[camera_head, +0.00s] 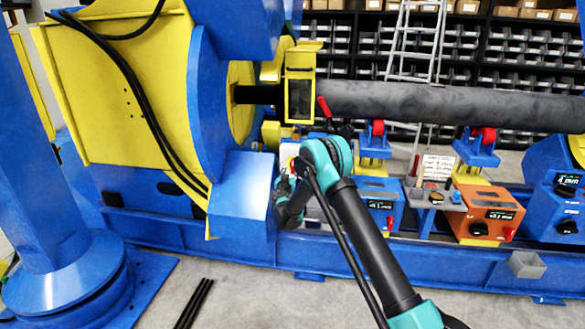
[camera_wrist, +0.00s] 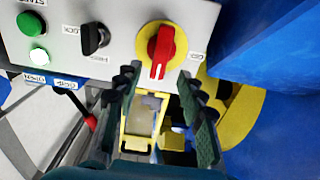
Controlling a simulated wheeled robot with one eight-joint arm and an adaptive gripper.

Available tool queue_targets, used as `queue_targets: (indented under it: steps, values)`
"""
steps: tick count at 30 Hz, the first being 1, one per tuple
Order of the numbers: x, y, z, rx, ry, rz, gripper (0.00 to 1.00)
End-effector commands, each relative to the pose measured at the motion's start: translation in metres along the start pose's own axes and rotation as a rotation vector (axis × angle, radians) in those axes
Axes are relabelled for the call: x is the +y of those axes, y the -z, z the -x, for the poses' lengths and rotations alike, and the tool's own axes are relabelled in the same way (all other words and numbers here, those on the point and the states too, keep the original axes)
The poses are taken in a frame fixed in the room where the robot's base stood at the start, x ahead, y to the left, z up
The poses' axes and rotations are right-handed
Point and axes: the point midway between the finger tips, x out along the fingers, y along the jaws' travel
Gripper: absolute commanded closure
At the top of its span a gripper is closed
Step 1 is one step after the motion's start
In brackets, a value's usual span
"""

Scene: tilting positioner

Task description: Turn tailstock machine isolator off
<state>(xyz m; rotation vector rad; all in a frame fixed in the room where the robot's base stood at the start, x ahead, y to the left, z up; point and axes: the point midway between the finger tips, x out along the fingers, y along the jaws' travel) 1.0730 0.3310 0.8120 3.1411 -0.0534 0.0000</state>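A red rotary switch handle on a round yellow plate, which looks like the isolator (camera_wrist: 161,47), sits on a light grey control panel (camera_wrist: 122,14) at the top of the wrist view. Its handle stands roughly vertical in the picture. The small label beside it is upside down and too small to read. My gripper (camera_wrist: 157,75) is open, with its two dark ridged fingers apart on either side below the handle. No contact with the handle shows. In the head view my gripper (camera_head: 284,190) is near the panel (camera_head: 290,152), mostly hidden by my arm.
A black selector knob (camera_wrist: 94,39) and green and white buttons (camera_wrist: 31,24) sit left of the isolator. A blue structure (camera_wrist: 260,60) is close on the right. In the head view an orange control box (camera_head: 485,214) and a long dark pipe (camera_head: 440,106) lie to the right.

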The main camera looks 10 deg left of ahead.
Motion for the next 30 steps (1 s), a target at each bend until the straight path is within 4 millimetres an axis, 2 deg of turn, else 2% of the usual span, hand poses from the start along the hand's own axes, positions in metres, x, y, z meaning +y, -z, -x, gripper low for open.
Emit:
queue_targets:
  steps: [3, 9, 15, 22, 30]
  values:
    - [0.001, -0.001, -0.022, 0.000, -0.002, 0.000, 0.60]
    - [0.000, 0.000, -0.047, 0.000, -0.001, 0.000, 0.60]
    - [0.000, 0.000, -0.056, 0.000, 0.000, 0.000, 0.60]
    - [0.000, 0.000, -0.057, 0.000, 0.000, 0.000, 0.60]
    - [0.000, 0.000, -0.056, 0.000, 0.000, 0.000, 0.93]
